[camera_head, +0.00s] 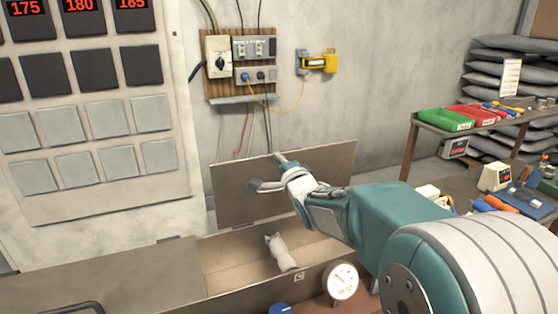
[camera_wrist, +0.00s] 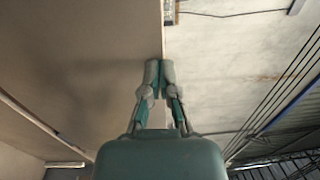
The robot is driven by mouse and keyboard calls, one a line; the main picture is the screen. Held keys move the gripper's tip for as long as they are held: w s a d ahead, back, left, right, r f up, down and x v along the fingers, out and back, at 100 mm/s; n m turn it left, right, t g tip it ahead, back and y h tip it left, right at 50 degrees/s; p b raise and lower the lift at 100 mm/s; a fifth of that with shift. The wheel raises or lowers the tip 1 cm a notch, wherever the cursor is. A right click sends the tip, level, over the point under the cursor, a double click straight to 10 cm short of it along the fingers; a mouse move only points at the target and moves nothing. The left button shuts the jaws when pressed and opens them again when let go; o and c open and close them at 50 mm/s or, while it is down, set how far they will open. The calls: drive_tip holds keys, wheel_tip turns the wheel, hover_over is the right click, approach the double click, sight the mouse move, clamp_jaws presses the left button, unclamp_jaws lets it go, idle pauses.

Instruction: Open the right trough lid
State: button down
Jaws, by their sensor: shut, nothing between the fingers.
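The right trough lid (camera_head: 232,203) is a flat brown-grey panel standing raised near upright at the back of the trough (camera_head: 235,262). The trough's inside shows. My gripper (camera_head: 282,160) is at the lid's upper edge, on the near side in the head view. In the wrist view, the fingers of my gripper (camera_wrist: 160,72) are together with nothing between them. They lie against or very close to the edge of the lid (camera_wrist: 85,75); contact cannot be told. My arm hides part of the lid's right side.
A pale grey object (camera_head: 281,253) lies in the open trough. The left trough cover (camera_head: 105,275) is flat and down. A gauge (camera_head: 341,280) and a blue knob (camera_head: 280,309) sit at the front. A wall panel with switches and cables (camera_head: 240,65) is behind the lid.

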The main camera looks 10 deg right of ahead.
drive_tip(key=shift+g, duration=0.6)
drive_tip(key=x, duration=0.4)
drive_tip(key=shift+w+r, duration=0.25)
drive_tip(key=shift+w, duration=0.1)
